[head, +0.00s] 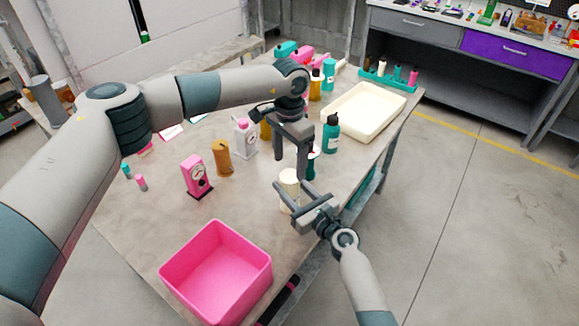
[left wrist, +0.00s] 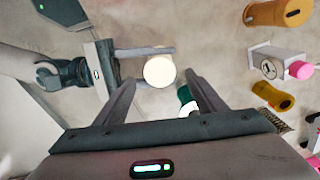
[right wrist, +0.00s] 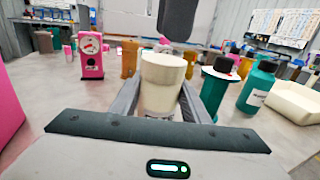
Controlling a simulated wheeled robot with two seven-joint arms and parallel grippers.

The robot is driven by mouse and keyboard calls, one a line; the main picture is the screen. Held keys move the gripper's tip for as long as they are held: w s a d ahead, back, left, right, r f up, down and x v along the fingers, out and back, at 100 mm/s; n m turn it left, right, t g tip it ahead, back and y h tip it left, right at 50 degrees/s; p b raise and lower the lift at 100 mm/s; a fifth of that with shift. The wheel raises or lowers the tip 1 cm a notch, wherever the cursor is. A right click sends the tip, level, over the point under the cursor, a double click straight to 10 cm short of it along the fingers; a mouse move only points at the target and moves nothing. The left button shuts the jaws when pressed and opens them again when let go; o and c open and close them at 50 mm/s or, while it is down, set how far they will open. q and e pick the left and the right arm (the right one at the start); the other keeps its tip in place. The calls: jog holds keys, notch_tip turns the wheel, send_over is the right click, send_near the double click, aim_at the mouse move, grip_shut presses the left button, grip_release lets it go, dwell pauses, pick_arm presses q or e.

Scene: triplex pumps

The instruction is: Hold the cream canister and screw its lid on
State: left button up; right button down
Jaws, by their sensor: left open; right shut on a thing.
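The cream canister (head: 289,187) stands upright near the table's front right edge. My right gripper (head: 299,198) is shut around its body; the right wrist view shows the canister (right wrist: 160,98) between both fingers. A wider cream band, apparently the lid (right wrist: 163,66), sits on top of it; whether it is screwed tight I cannot tell. In the left wrist view its round pale top (left wrist: 159,70) faces me. My left gripper (left wrist: 163,78) is open and empty, pointing down above the canister, with a fingertip (right wrist: 178,18) showing above the lid in the right wrist view.
A teal bottle (head: 331,134) and a cream tray (head: 363,112) stand behind. A pink dial device (head: 197,176), an amber cylinder (head: 221,158) and a grey device (head: 245,139) stand to the left. A pink bin (head: 215,272) is at the front. Table between bin and canister is clear.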

pick_arm(q)
jog(key=shift+r, duration=0.15)
jog(key=shift+c, duration=0.5)
jog(key=shift+n, duration=0.3)
jog(key=n, duration=0.5)
jog(key=shift+d+r, duration=0.15)
jog(key=shift+r, duration=0.05)
jog(key=n, duration=0.7)
jog(key=shift+s+d+r, duration=0.1)
jog(key=shift+r, duration=0.15)
jog(key=n, duration=0.7)
jog(key=shift+r+n, duration=0.25)
jog(key=shift+n, duration=0.15)
jog(key=n, duration=0.7)
jog(key=shift+r, duration=0.25)
jog(key=n, duration=0.4)
jog(key=shift+r+n, duration=0.15)
jog(key=shift+n, duration=0.15)
jog(key=n, duration=0.4)
jog(key=shift+r, duration=0.1)
jog(key=n, duration=0.7)
jog(key=shift+a+r+n, duration=0.2)
jog(key=shift+r+n, duration=0.05)
jog(key=shift+n, duration=0.05)
